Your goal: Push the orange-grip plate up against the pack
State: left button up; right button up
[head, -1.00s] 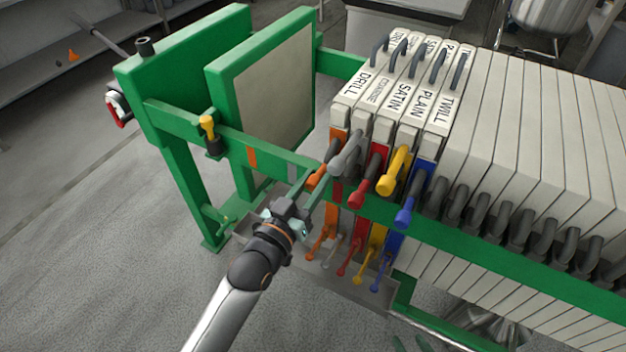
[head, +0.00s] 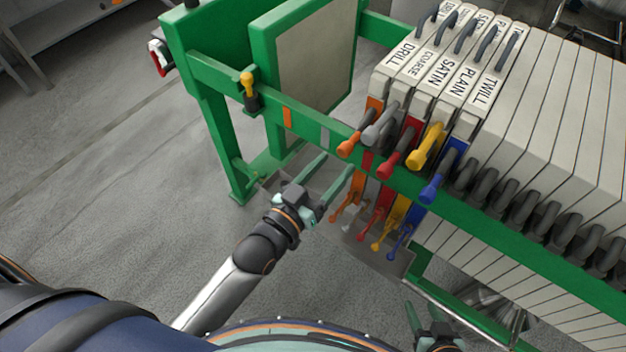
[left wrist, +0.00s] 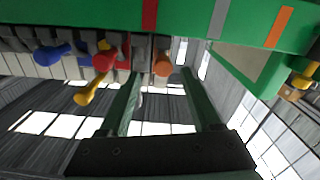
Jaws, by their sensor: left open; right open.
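The orange-grip plate, labelled DRILL (head: 405,54), stands leftmost in the row of labelled plates. Its orange grip (head: 348,149) sticks out over the green rail; an orange knob (left wrist: 163,63) shows between my fingertips in the left wrist view. Beside it stand plates with grey, red, yellow and blue grips, then the pack of plain white plates (head: 565,100). I cannot tell any gap between the orange-grip plate and its neighbour. My left gripper (head: 337,167) is open and empty, just below and left of the orange grip. My right gripper (head: 424,312) is open at the bottom edge, partly cut off.
The green frame rail (head: 320,130) runs in front of the plates. A green end plate with a pale face (head: 315,65) stands to the left, with open space between it and the orange-grip plate. A yellow-topped lever (head: 248,85) sits on the rail. A metal tray (head: 375,250) lies below.

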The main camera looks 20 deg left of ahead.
pick_arm(q)
jog(key=p+v, duration=0.1)
jog(key=v, duration=0.5)
jog(key=shift+s+p, duration=0.3)
jog(key=shift+p, duration=0.05)
jog(key=shift+f, duration=0.1)
